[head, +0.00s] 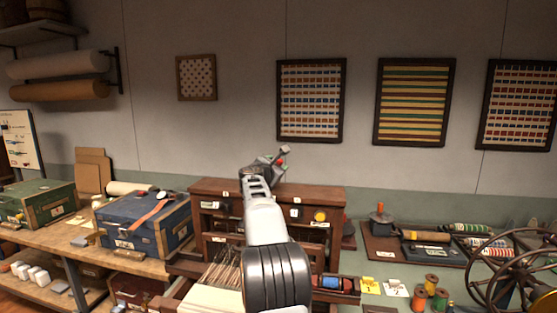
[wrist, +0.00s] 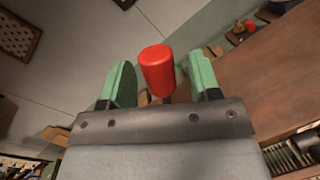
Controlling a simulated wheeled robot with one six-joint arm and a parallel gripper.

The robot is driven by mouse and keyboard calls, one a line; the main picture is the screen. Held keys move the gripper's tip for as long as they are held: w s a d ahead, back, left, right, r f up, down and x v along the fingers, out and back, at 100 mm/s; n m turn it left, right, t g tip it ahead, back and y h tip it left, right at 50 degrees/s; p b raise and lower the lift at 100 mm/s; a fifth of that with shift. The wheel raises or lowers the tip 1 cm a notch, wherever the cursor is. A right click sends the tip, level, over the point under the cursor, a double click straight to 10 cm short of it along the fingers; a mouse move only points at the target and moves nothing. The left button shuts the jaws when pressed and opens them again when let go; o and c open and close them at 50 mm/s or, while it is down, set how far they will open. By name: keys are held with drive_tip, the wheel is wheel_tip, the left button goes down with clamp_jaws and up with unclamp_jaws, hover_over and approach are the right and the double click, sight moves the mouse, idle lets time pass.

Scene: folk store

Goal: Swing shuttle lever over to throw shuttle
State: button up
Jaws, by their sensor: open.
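A red knob (wrist: 157,70), which looks like the lever's handle, stands between the two green finger pads of my gripper (wrist: 161,78) in the wrist view. A gap shows on each side of the knob, so the fingers are open around it and not pressing it. A bit of its dark stem shows below it. My arm hides most of the lever and the loom's middle. A blue-and-red piece (head: 331,283), perhaps the shuttle, lies at the lower right.
A blue case (head: 145,222) and a green case (head: 35,205) stand on the left bench. Thread spools (head: 431,282) and a spoked wheel (head: 515,275) are at the right. Framed textiles (head: 311,100) hang on the wall behind.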

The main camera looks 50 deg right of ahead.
drive_tip(key=shift+p+x, duration=0.5)
drive_tip(key=shift+x, duration=0.95)
clamp_jaws()
